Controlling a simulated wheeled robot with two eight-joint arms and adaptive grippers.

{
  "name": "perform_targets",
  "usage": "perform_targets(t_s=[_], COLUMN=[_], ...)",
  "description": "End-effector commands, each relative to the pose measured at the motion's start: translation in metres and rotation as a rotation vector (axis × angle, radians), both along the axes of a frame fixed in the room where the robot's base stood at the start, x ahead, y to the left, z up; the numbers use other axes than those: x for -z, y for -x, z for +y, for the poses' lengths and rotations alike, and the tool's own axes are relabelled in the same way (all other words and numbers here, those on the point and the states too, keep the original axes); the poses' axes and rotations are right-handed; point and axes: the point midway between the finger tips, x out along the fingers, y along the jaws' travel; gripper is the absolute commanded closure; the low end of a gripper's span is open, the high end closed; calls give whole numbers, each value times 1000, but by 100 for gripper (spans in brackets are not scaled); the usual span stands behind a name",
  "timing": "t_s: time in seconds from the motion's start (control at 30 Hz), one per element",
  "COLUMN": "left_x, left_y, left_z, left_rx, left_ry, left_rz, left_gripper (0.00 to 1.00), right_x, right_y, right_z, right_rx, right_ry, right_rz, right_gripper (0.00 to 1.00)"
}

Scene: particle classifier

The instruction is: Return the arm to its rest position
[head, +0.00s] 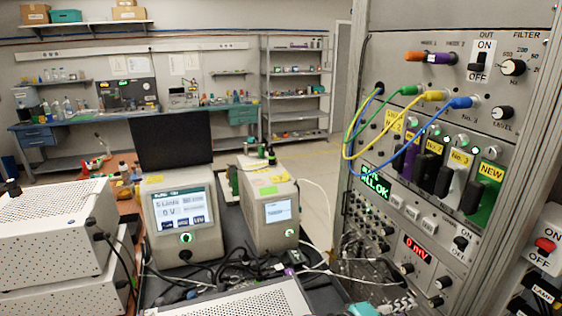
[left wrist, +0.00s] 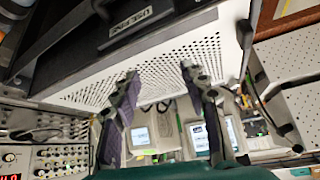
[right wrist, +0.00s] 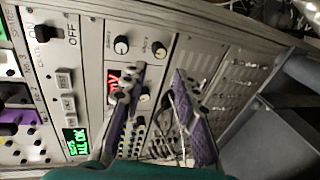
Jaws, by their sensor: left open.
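My left gripper (left wrist: 160,70) shows in the left wrist view. Its two purple-padded fingers stand apart with nothing between them, in front of a white perforated panel (left wrist: 215,45). Two instruments with lit screens lie beyond the fingers. My right gripper (right wrist: 158,72) shows in the right wrist view. Its fingers are also apart and empty, in front of the rack's front panel (right wrist: 205,60). A red display there is partly hidden by a finger. Neither gripper is clearly visible in the head view; a small teal part at the bottom edge may be mine.
The tall instrument rack (head: 425,215) fills the right side, with blue, green and yellow cables (head: 385,155) looping off its front. Two screen instruments (head: 185,215) (head: 268,208) stand in the middle. White perforated boxes (head: 50,235) are at left. Loose cables lie low in front.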

Motion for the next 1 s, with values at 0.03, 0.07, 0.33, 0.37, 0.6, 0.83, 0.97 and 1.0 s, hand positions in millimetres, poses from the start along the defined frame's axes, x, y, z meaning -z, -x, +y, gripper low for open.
perform_targets(t_s=[0.03, 0.07, 0.33, 0.37, 0.6, 0.83, 0.97, 1.0], left_x=[0, 0, 0, 0, 0, 0, 0, 0], left_y=[0, 0, 0, 0, 0, 0, 0, 0], left_z=[0, 0, 0, 0, 0, 0, 0, 0], left_rx=[0, 0, 0, 0, 0, 0, 0, 0], left_ry=[0, 0, 0, 0, 0, 0, 0, 0], left_rz=[0, 0, 0, 0, 0, 0, 0, 0], left_gripper=[56, 56, 56, 56, 56, 56, 56, 56], right_x=[13, 23, 83, 85, 78, 75, 75, 75], right_y=[10, 15, 59, 63, 74, 74, 74, 74], right_z=[-6, -6, 54, 63, 110, 117, 117, 117], right_rx=[-13, -25, -102, -106, -109, -108, -108, -108], right_ry=[-106, -181, -883, -950, -1283, -1332, -1331, -1331], right_rz=[16, 23, -86, -111, -285, -315, -313, -313], right_gripper=[70, 70, 70, 70, 70, 70, 70, 70])
